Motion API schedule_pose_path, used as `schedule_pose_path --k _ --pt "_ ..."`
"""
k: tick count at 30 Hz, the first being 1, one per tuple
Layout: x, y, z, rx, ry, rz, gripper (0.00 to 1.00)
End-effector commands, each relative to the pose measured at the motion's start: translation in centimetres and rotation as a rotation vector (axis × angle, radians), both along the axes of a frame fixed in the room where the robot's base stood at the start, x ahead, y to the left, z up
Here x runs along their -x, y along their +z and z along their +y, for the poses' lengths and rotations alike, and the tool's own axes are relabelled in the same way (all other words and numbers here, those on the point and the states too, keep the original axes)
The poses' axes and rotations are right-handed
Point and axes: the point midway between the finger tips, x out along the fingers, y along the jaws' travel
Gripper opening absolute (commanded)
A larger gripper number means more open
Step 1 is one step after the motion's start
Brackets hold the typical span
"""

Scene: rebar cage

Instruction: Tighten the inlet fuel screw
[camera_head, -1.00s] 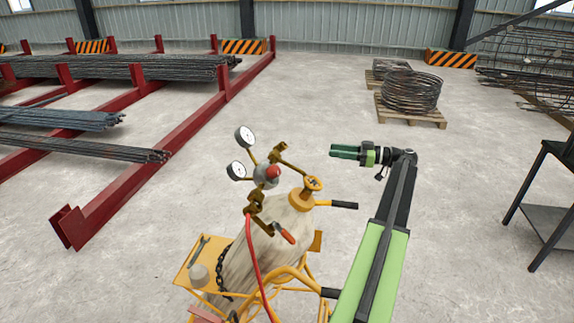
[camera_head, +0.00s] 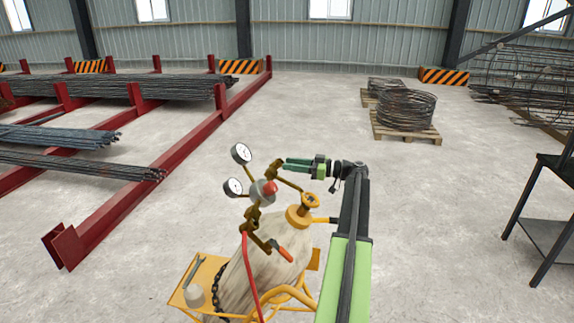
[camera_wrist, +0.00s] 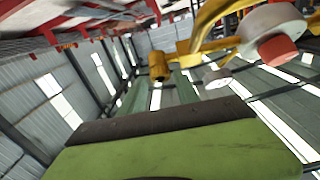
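A brass regulator assembly with two round dials (camera_head: 241,153) and a red knob (camera_head: 270,187) sits by the top of a pale gas cylinder (camera_head: 262,262). A brass fitting (camera_head: 275,170) stands at its upper right end. I cannot tell for certain which part is the inlet fuel screw. My gripper (camera_head: 287,165) points left with its tips at or just beside this fitting; contact is unclear. A large green finger (camera_wrist: 170,150) with a dark pad fills the bottom of the wrist view. A brass cylindrical end (camera_wrist: 158,66) and the red knob (camera_wrist: 278,50) show beyond it. The finger gap is unclear.
An orange-tipped lever (camera_head: 281,250) and red hose (camera_head: 249,270) are at the regulator's lower side. A yellow cart (camera_head: 188,297) carries a wrench.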

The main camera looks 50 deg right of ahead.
Motion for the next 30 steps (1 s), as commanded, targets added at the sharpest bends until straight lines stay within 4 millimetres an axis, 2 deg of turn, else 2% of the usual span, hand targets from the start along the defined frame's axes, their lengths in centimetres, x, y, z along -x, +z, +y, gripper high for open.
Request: schedule_pose_path --k 3,6,14,22,23,30 --pt "-1.3 0.0 0.7 0.0 0.0 0.0 0.38" --pt "-1.7 0.0 1.0 0.0 0.0 0.0 0.38" --pt "-1.8 0.0 1.0 0.0 -0.001 0.0 0.38" --pt "-1.8 0.0 0.9 0.0 -0.002 0.0 0.02" --pt "-1.8 0.0 0.9 0.0 -0.002 0.0 0.0" --pt "-1.5 0.1 1.4 -0.043 -0.045 0.028 0.0"
